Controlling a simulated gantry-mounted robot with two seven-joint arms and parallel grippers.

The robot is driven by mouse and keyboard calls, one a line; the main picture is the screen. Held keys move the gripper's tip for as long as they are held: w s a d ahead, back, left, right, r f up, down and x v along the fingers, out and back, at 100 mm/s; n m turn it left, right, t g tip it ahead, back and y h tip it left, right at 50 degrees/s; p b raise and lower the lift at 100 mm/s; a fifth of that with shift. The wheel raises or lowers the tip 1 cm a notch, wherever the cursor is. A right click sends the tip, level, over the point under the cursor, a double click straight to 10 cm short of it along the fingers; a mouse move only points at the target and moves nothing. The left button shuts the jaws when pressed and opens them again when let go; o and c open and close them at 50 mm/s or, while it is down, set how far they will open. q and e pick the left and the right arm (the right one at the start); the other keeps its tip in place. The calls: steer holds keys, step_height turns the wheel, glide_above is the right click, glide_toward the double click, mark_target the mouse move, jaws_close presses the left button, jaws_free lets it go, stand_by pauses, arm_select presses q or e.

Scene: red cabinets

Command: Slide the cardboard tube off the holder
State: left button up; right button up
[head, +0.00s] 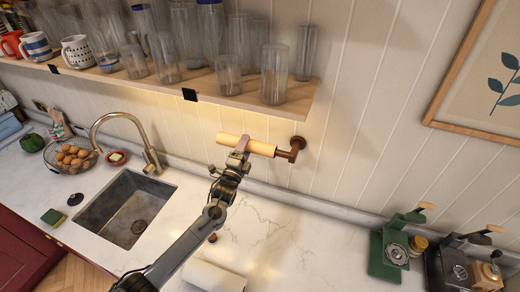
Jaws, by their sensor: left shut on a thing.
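The cardboard tube (262,148) is a tan cylinder lying roughly level in front of the white panelled wall. The holder (292,152) is a dark reddish-brown wall bracket at the tube's right end. The tube's right end meets the holder; how much of the rod is inside it is hidden. My left gripper (239,150) is shut on the tube left of its middle, with the arm reaching up from the bottom of the head view. My right gripper does not show.
A wooden shelf (215,92) with several glasses hangs above the tube. A sink (125,208) with a brass faucet (152,160) is at left. A green machine (388,252) stands at right. A white item (213,277) lies at the counter's front. The counter between is mostly clear.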

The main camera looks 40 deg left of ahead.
mark_target(222, 141)
arm_select(q)
steer(key=shift+a, duration=0.15)
steer(key=shift+s+a, duration=0.3)
steer(key=shift+a, duration=0.5)
steer(key=shift+s+a, duration=0.3)
steer(key=shift+a, duration=0.5)
steer(key=shift+s+a, duration=0.15)
steer(key=shift+a, duration=0.2)
steer(key=shift+a, duration=0.1)
steer(key=shift+s+a, duration=0.2)
steer(key=shift+a, duration=0.3)
steer(key=shift+s+a, duration=0.2)
steer(key=shift+a, duration=0.3)
steer(key=shift+s+a, duration=0.2)
steer(key=shift+a, duration=0.3)
steer(key=shift+s+a, duration=0.15)
steer(key=shift+a, duration=0.35)
steer(key=shift+a, duration=0.15)
